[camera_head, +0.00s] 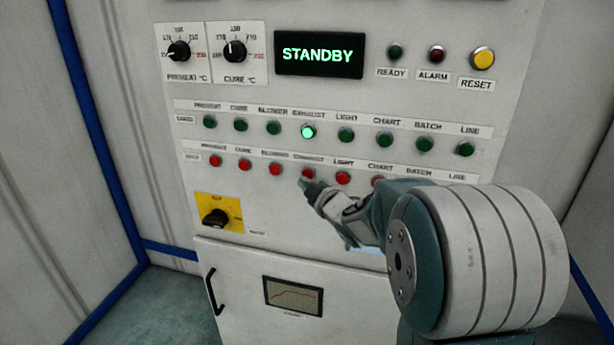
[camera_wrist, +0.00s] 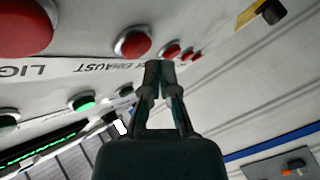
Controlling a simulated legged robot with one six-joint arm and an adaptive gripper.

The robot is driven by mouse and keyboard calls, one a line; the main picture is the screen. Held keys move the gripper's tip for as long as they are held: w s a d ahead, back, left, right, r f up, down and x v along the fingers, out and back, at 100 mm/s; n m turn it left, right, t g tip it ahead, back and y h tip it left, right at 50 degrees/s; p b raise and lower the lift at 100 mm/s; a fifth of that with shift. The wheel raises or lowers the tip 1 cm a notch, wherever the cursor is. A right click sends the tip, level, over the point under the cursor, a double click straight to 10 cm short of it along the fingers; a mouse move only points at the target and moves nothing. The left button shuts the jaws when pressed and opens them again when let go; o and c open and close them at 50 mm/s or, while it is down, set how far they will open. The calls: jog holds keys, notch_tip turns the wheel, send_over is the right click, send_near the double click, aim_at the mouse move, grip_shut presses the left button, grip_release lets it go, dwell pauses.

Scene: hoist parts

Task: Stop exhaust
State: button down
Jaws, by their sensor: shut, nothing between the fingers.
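The red exhaust button (camera_head: 308,173) sits in the lower button row of the control panel, under its EXHAUST label. In the wrist view the red exhaust button (camera_wrist: 133,42) appears upside down, just left of and above my fingertips. The green exhaust button (camera_head: 307,132) above it is brightly lit, and its glow also shows in the wrist view (camera_wrist: 82,101). My gripper (camera_head: 306,183) is shut and empty, its tips just below the red exhaust button in the head view. I cannot tell whether they touch the panel.
The red light button (camera_head: 343,178) and red blower button (camera_head: 275,170) flank the exhaust one closely. A yellow-plated rotary switch (camera_head: 217,218) is lower left. The display (camera_head: 319,55) reads STANDBY. A cabinet door with a black handle (camera_head: 214,291) lies below.

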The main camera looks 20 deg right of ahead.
dwell(0.4)
jog(key=shift+w+d+r, duration=0.1)
jog(key=shift+w+d, duration=0.2)
jog(key=shift+w+d, duration=0.25)
jog(key=shift+w, duration=0.1)
dwell(0.9)
jog(key=shift+s, duration=0.1)
jog(key=shift+s+a, duration=0.5)
jog(key=shift+s, duration=0.1)
jog(key=shift+s+a, duration=0.1)
jog(key=s+a, duration=0.1)
jog(key=s, duration=0.1)
jog(key=s+a, duration=0.1)
jog(key=s, duration=0.1)
jog(key=shift+a, duration=0.4)
dwell(0.6)
